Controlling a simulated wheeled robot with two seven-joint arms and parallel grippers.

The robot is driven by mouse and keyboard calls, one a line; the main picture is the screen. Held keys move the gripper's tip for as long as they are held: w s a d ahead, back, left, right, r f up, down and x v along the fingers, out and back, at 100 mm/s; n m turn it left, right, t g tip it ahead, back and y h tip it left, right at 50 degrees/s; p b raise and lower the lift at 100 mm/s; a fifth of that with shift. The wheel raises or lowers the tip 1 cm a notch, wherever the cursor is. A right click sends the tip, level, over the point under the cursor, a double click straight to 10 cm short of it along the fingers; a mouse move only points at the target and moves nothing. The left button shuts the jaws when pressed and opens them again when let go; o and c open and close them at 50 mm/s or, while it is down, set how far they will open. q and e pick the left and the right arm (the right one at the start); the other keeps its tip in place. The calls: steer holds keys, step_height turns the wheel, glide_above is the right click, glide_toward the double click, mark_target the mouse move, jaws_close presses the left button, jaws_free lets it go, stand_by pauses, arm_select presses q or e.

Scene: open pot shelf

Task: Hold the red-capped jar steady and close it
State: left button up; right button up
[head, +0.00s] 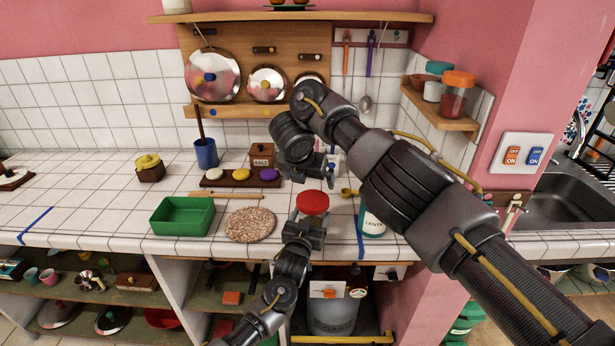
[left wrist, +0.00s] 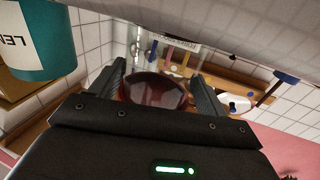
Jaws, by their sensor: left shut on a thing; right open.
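The red cap (head: 312,203) shows near the counter's front edge, on top of the jar; I cannot tell how tightly it sits. In the head view the jar's body is mostly hidden by the cap and my left gripper (head: 306,226). In the left wrist view the jar (left wrist: 155,89) is a dark red-brown round shape between the two fingers. My left gripper (left wrist: 160,92) is shut on it from the front. My right gripper (head: 308,176) is open and empty, above and just behind the cap, apart from it.
A teal lentils container (head: 372,222) stands close right of the jar, with a yellow spoon (head: 349,193) nearby. A round cork-like mat (head: 250,225) and a green tray (head: 182,216) lie to the left. A salt box (head: 262,156) and spotted rack (head: 240,182) are behind.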

stand_by(0.3)
arm_select(q)
steer(key=o, duration=1.9)
steer(key=shift+o, duration=0.2)
steer(key=b+v, duration=0.1)
steer(key=v, duration=0.9)
steer(key=shift+s, duration=0.4)
